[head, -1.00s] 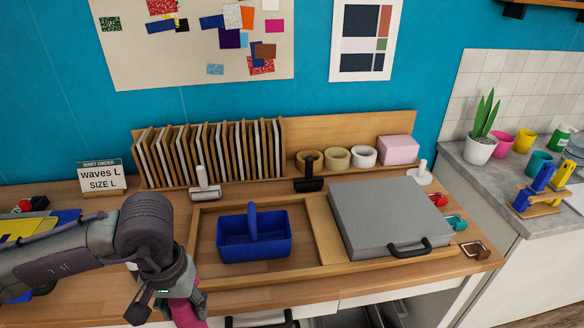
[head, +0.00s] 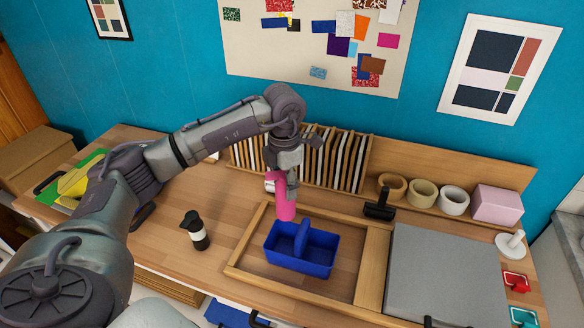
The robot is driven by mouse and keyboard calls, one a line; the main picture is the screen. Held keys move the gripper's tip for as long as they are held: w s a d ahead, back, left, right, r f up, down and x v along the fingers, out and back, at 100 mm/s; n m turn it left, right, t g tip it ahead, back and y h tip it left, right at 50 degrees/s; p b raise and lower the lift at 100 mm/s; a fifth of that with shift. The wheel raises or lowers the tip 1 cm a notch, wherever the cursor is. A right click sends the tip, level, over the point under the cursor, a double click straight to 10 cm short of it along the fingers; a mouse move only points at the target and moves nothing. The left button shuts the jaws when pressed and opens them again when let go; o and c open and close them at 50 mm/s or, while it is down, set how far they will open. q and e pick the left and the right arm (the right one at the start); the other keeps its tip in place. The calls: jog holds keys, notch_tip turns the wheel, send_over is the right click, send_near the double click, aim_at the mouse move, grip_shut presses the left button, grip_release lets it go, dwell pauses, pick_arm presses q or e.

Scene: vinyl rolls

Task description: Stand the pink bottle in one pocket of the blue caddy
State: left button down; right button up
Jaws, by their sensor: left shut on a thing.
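The blue caddy (head: 318,262) sits inside a wooden frame on the workbench, with a central handle dividing its pockets. My left gripper (head: 285,186) points down behind and left of the caddy and is shut on the pink bottle (head: 286,206). The bottle looks upright and its lower end appears just behind the caddy's back left corner. I cannot tell the bottle's exact height above the bench. My right gripper is not in view.
A black and white bottle (head: 195,230) stands on the bench to the left. A wooden rack of upright boards (head: 340,160) stands behind the caddy. A large grey flat press (head: 440,275) is to the right. Tape rolls (head: 424,193) and a pink box (head: 497,205) sit on the back shelf.

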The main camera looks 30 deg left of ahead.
aim_at(284, 204)
pick_arm(q)
jog(key=shift+r, duration=0.1)
jog(key=shift+s+a+r, duration=0.1)
jog(key=shift+s, duration=0.1)
jog(key=shift+w+f+b, duration=0.1)
jog(key=shift+f+b, duration=0.2)
jog(key=shift+b, duration=0.05)
jog(key=shift+f+b, duration=0.55)
jog(key=shift+f, duration=0.05)
notch_tip(284, 204, down, 3)
jog(key=b, duration=0.2)
jog(key=shift+f+b, duration=0.15)
jog(key=shift+b, duration=0.15)
jog(key=shift+f+b, duration=0.75)
jog(key=shift+f, duration=0.3)
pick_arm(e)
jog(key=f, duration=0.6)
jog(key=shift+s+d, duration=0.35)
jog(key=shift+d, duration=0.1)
